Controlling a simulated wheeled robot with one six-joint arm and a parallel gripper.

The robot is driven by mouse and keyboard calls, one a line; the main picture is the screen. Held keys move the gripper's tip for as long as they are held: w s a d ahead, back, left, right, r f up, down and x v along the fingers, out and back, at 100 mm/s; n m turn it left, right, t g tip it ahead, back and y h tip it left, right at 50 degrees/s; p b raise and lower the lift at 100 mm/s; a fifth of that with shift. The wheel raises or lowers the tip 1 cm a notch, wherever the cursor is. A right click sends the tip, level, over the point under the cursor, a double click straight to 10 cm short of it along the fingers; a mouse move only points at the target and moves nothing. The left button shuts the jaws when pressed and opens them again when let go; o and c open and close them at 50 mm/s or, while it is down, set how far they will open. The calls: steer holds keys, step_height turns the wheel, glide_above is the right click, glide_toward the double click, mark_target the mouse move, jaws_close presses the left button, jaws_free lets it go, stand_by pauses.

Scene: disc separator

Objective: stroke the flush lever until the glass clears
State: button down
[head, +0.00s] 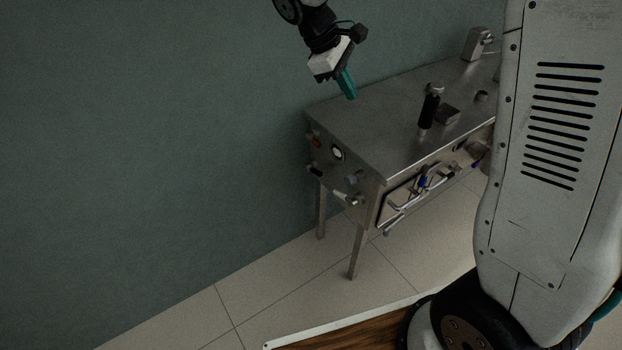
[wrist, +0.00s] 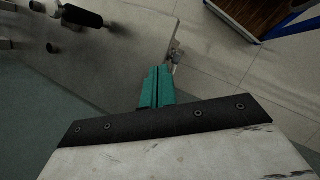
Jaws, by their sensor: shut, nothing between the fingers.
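My gripper (head: 348,88) has teal fingers, shut and empty, in the air above the near left end of the steel bench. In the wrist view its closed fingers (wrist: 157,88) point toward the bench's edge. An upright black-handled lever (head: 429,107) with a pale knob stands on the bench top, well right of my gripper; its black handle also shows in the wrist view (wrist: 82,14). A round white-faced window or dial (head: 337,153) is on the end panel. I cannot tell for sure which part is the flush lever or the glass.
Pipework (head: 420,187) runs along the front. A teal wall (head: 150,130) stands behind.

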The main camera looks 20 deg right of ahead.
steer(key=w+a+f+n+h, duration=0.2)
steer(key=w+a+f+n, duration=0.1)
steer(key=w+f, duration=0.5)
steer(key=w+a+f+n+h, duration=0.25)
steer(key=w+f, duration=0.35)
steer(key=f, duration=0.4)
steer(key=n+t+h, duration=0.2)
steer(key=n+t, duration=0.1)
steer(key=n, duration=0.6)
glide_toward(313, 170)
steer(key=s+a+f, duration=0.2)
steer(key=s+f, duration=0.2)
steer(key=f, duration=0.1)
steer(key=x, duration=1)
steer(key=shift+w+d+r+h, duration=0.1)
steer(key=shift+w+r, duration=0.15)
steer(key=shift+r, duration=0.35)
steer(key=shift+w+d+r+h, duration=0.1)
steer(key=shift+w+r, duration=0.2)
steer(key=shift+r, duration=0.25)
steer(key=shift+w+d+r+h, duration=0.1)
steer(key=shift+w+r, duration=0.15)
steer(key=shift+r, duration=0.35)
